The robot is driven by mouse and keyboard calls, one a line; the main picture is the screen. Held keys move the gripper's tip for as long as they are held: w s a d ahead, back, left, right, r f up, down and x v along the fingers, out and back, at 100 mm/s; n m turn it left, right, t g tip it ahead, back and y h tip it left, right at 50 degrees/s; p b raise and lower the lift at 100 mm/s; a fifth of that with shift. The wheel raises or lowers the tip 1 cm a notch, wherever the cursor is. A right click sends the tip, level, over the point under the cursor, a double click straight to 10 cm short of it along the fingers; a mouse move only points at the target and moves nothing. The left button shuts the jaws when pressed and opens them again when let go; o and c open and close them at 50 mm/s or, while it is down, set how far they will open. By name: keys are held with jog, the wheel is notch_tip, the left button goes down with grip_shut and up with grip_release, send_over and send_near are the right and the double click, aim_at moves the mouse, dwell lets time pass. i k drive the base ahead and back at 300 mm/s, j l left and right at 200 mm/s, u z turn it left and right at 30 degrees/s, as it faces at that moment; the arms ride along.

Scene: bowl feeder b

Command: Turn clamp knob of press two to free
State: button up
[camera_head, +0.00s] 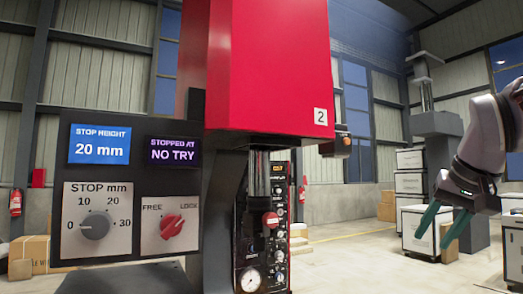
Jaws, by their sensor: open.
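The red clamp knob (172,226) sits on a pale plate marked FREE at upper left and LOCK at upper right. Its ridge appears tilted toward LOCK, though it is small in view. Press two (265,70) is the large red housing with a "2" label, to the right of the knob panel. My gripper (432,240) is at the right of the picture, open and empty. Its two green fingers point down and left, well apart from the knob.
A grey stop knob (95,226) is left of the clamp knob, pointing near 20. The screens above read "20 mm" and "NO TRY". White cabinets (420,235) stand behind my gripper.

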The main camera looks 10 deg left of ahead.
aim_at(270, 220)
jog(key=k, duration=1.05)
jog(key=l+u, duration=0.05)
